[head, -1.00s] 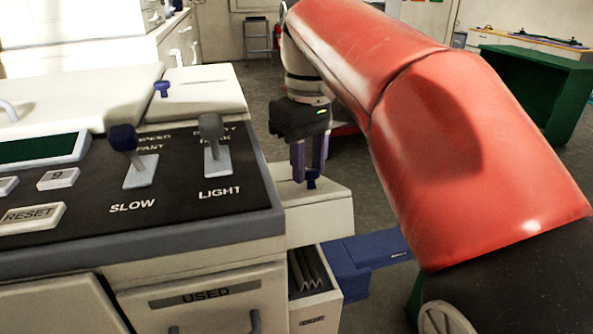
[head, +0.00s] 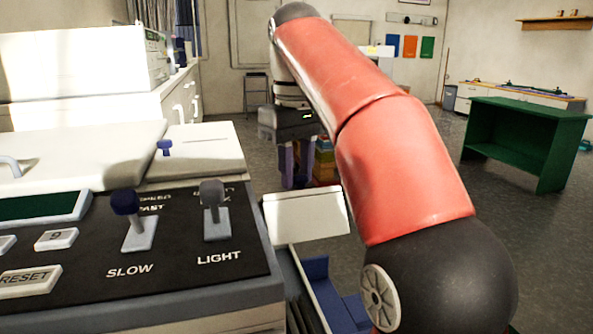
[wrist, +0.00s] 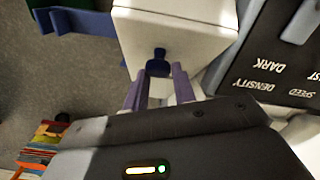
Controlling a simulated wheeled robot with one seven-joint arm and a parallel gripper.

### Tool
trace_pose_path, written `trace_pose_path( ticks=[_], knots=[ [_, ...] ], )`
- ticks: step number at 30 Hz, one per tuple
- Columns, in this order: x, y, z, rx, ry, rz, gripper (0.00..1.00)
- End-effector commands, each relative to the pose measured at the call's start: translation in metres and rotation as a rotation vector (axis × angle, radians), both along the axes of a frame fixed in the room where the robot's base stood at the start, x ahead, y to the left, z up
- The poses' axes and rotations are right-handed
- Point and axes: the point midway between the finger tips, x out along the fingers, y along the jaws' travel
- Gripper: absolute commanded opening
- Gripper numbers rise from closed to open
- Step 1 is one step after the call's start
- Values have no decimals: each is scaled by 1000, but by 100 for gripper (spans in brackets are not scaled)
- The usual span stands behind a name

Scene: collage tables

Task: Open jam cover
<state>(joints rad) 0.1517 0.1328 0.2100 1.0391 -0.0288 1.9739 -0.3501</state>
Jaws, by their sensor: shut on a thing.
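The jam cover (head: 305,214) is a cream panel at the right side of the copier (head: 150,270). In the head view it stands tilted, with a broad pale face showing. In the wrist view the cover (wrist: 180,32) is at top centre, with a dark blue knob (wrist: 158,66) on its near side. My gripper (head: 295,184) is at the far edge of the cover, its purple fingers pointing down. In the wrist view my gripper (wrist: 157,78) has a finger on each side of the knob, shut on it. The knob is hidden in the head view.
Another blue knob (head: 164,147) stands on the copier's top lid. Levers and buttons fill the control panel. A blue object (head: 325,285) lies below the cover. Colourful stacked items (head: 324,160) are behind my gripper. A green table (head: 525,140) stands right, with open floor between.

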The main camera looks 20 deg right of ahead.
Motion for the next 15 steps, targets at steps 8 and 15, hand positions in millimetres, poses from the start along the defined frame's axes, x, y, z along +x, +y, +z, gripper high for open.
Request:
trace_pose_path(
  ticks=[8,15],
  knots=[
    [4,-5,-5,-6,0,-13,41],
    [3,-3,-3,-4,-2,-7,49]
  ],
)
